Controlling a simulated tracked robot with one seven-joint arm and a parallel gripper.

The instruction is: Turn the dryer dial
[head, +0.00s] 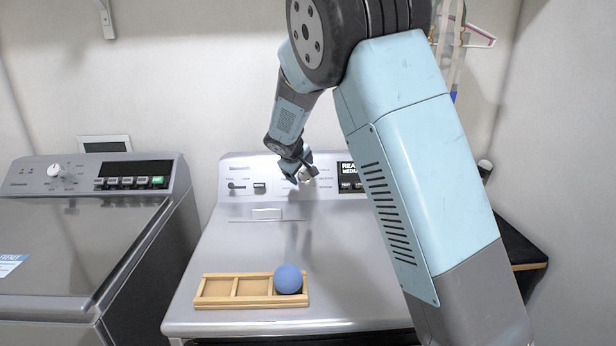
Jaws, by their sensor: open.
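The dryer (230,255) is the silver machine in the middle, with a control panel (243,173) along its back. Its round light dial (305,176) shows in part on the panel, left of the dark display. My gripper (304,177) is open at the panel, with its fingers on either side of the dial in the picture. I cannot tell whether the fingers touch the dial. My gripper and wrist cover the upper part of the dial, and my arm hides the panel's right part.
A wooden divided tray (234,304) with a blue ball (288,279) in its right compartment lies on the dryer's front top. Left stands a washer (70,240) with its own white dial (57,171). The dryer top between tray and panel is clear.

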